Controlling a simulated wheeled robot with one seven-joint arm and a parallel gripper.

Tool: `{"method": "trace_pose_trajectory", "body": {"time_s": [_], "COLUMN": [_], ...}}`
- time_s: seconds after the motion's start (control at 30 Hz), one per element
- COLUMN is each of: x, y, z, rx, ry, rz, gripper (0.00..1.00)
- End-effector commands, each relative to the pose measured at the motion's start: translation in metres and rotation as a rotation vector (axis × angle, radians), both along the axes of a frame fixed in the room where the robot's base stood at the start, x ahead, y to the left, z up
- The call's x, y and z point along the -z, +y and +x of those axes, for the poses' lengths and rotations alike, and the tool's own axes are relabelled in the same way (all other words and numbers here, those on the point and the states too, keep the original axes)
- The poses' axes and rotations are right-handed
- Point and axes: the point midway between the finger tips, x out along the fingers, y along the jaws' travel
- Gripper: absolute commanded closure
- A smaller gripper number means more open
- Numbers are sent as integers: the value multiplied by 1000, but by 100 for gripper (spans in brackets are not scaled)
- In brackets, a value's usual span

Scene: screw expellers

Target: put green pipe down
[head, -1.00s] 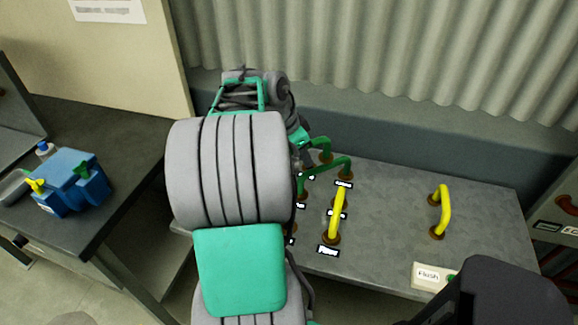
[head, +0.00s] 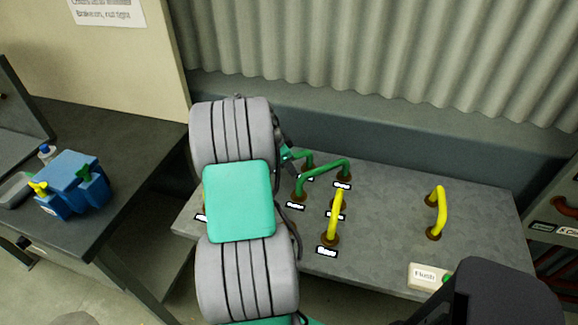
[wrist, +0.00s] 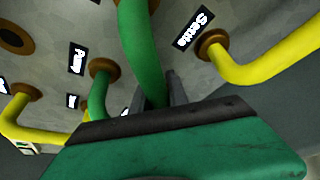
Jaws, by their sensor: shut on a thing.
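In the wrist view a green pipe (wrist: 139,48) runs from the top edge down to the grey fingers of my gripper (wrist: 166,92), which are shut on it. A second stretch of green pipe (wrist: 98,98) passes to the left; I cannot tell whether it is a separate pipe. In the head view one green pipe (head: 322,170) arches above the grey bench in front. Another green piece (head: 300,155) shows behind it, partly hidden by my arm. My arm hides most of my gripper in the head view. I cannot tell whether the held pipe's ends are seated in their sockets.
A yellow pipe (head: 335,217) stands close to the green ones, and another (head: 441,208) stands farther right on the bench (head: 390,225). A flush button box (head: 428,276) sits at the front edge. A blue device (head: 73,184) is on the dark left table.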

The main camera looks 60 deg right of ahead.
Motion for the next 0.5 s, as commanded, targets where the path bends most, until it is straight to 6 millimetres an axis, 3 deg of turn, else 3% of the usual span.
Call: {"method": "trace_pose_trajectory", "body": {"time_s": [0.07, 0.1, 0.33, 0.5], "x": [4, 3, 2, 2], "y": [0, 0, 0, 0], "z": [0, 0, 0, 0], "rx": [0, 0, 0, 0], "ry": [0, 0, 0, 0], "rz": [-1, 0, 0, 0], "gripper": [100, 79, 60, 58]}}
